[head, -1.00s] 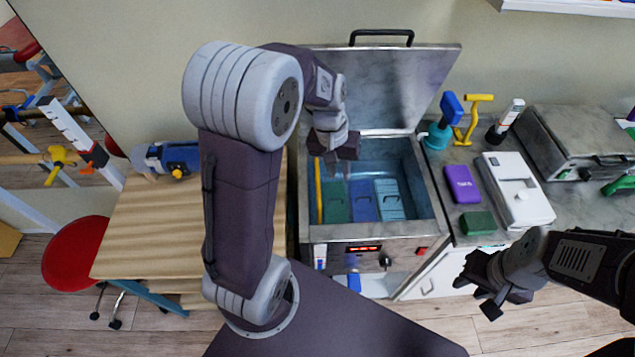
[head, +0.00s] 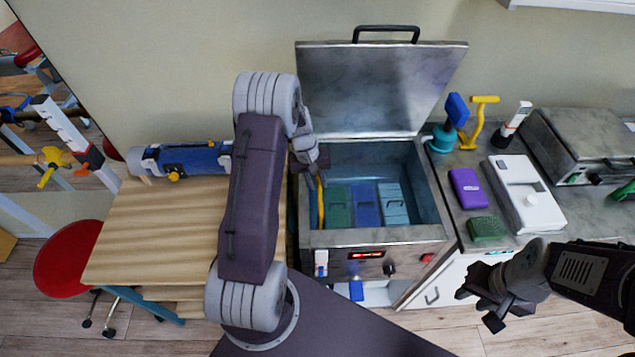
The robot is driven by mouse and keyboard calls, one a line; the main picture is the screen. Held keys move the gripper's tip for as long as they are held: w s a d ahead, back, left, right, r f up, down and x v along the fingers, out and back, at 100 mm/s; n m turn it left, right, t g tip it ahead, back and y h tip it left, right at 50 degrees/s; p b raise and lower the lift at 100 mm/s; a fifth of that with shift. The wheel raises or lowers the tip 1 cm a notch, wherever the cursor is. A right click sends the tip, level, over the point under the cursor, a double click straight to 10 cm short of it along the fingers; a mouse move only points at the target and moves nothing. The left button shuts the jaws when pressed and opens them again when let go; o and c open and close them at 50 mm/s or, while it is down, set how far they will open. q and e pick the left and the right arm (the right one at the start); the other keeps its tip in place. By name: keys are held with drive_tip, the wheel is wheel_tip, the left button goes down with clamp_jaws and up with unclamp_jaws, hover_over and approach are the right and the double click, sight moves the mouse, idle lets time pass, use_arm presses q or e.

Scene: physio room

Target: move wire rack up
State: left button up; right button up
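A steel tank (head: 440,205) with its lid (head: 378,90) raised stands in the middle. Inside it a green pack (head: 340,208), a blue pack (head: 365,205) and a light blue pack (head: 393,207) stand in a row. I cannot make out the rack's wires around them. A yellow handle (head: 320,203) stands at the tank's left inner wall. My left gripper (head: 318,165) is just above the top of this handle; I cannot tell whether it touches it or how its fingers stand. My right gripper (head: 480,305) is open and empty in front of the counter.
On the counter right of the tank are a purple box (head: 468,186), a green block (head: 487,229), a white device (head: 528,195) and a yellow-handled tool (head: 477,125). A wooden table (head: 160,235) with a blue roll (head: 190,157) is at left, beside a red stool (head: 68,258).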

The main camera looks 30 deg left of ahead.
use_arm(q)
drive_tip(key=shift+d+f, duration=0.2)
drive_tip(key=shift+f, duration=0.05)
drive_tip(key=shift+c, duration=0.2)
clamp_jaws()
idle(1.1)
